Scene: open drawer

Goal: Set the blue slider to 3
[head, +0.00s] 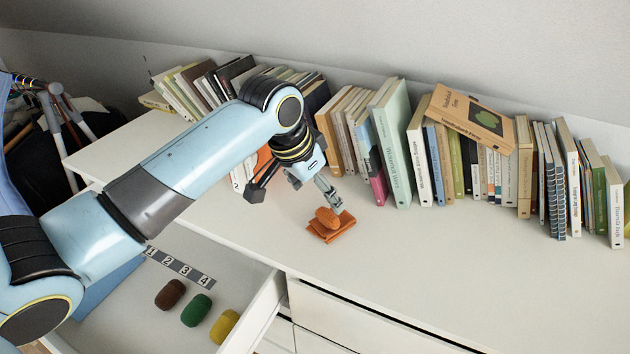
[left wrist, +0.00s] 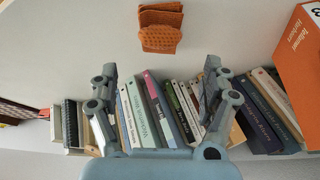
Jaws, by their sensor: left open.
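A blue panel (head: 108,288), which looks like the blue slider, stands in the open drawer (head: 252,318) at the left end of the number strip (head: 180,266), near the 1. My left arm hides part of it. The strip reads 1, 2, 3, 4 from left to right. My left gripper (head: 291,190) is open and empty above the white top, near the books and away from the drawer. Its two spread fingers also show in the left wrist view (left wrist: 160,70), with nothing between them. The slider is not in the left wrist view. My right gripper is not in view.
Brown (head: 170,294), green (head: 196,310) and yellow (head: 225,326) rounded objects lie in the drawer. An orange rounded object (head: 327,217) rests on orange folded pieces (head: 336,232) on the top. A row of books (head: 395,145) lines the back. The top's right front is clear.

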